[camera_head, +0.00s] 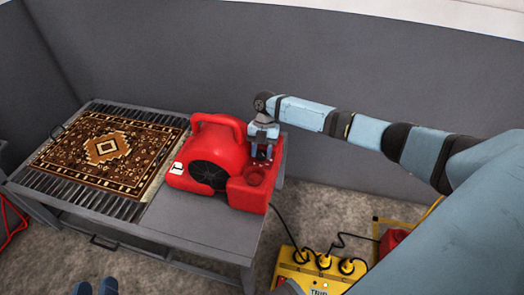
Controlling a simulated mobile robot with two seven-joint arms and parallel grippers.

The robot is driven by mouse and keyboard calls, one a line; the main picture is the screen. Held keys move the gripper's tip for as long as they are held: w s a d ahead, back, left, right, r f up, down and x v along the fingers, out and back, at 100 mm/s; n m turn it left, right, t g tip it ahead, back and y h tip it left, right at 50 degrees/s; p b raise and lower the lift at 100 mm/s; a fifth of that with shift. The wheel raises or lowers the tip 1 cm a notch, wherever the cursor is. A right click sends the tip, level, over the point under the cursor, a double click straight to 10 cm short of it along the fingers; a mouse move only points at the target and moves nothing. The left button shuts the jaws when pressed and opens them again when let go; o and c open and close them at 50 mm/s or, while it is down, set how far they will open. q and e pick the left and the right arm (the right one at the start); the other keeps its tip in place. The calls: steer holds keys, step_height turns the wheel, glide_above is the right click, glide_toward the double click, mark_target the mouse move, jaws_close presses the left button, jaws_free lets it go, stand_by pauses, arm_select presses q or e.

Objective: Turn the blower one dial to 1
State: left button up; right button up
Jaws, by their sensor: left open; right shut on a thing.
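The red blower (205,140) stands on the grey table's right part, with a dark round grille and a carrying handle.
A patterned brown rug (107,149) lies on the slatted table (208,228) at left. A yellow power box (308,275) with several black plugs sits on the floor at lower right, with a black cable near the table. A red object (390,242) stands behind my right arm.

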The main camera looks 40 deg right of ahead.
stand_by(0.3)
steer(key=o, duration=0.9)
